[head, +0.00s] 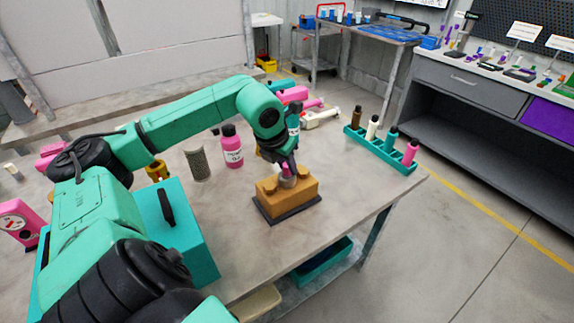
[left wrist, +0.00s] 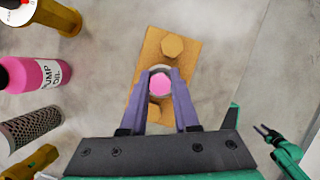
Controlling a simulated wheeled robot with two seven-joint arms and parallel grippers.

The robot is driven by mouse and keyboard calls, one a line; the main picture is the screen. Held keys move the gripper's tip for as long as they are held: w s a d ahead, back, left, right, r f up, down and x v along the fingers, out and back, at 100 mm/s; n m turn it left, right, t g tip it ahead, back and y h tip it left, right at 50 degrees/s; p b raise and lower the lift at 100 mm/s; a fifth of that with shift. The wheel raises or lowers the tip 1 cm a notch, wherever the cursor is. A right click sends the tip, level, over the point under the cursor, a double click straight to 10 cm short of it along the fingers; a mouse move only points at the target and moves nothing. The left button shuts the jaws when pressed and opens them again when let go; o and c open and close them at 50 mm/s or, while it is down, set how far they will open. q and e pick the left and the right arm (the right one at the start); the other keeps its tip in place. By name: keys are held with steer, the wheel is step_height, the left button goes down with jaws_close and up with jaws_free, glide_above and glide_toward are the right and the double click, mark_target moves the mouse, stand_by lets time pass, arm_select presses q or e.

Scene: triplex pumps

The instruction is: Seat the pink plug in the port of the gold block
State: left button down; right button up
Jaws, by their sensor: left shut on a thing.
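The gold block (head: 300,192) sits on a dark base plate near the front of the table. In the left wrist view the gold block (left wrist: 151,58) shows hexagonal bosses at both ends. My left gripper (head: 287,172) points down over the middle of the block. Its purple fingers (left wrist: 160,82) are shut on the pink plug (left wrist: 160,85), whose round pink top shows between them with a pale ring around it. The port is hidden under the plug, and I cannot tell how deep the plug sits. My right gripper (left wrist: 267,132) shows small at the right of the left wrist view; its jaw state is unclear.
A pink pump oil bottle (head: 231,147) and a mesh cylinder (head: 197,164) stand left of the block. A teal rack (head: 378,149) with several coloured plugs stands at the right. The table's front edge is close to the block.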

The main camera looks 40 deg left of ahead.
arm_select(q)
steer(key=c, duration=0.7)
jaws_free()
steer(key=shift+f, duration=0.1)
steer(key=shift+o, duration=0.2)
steer(key=shift+r+p, duration=0.3)
steer(key=shift+s+a+r+b, duration=0.1)
steer(key=shift+s+r+b, duration=0.1)
steer(key=shift+b, duration=0.15)
steer(key=b+v, duration=0.2)
steer(key=v, duration=0.1)
steer(key=shift+s+r, duration=0.1)
steer(key=shift+r, duration=0.1)
steer(key=v, duration=0.7)
steer(key=shift+r, duration=0.4)
steer(key=shift+s, duration=0.1)
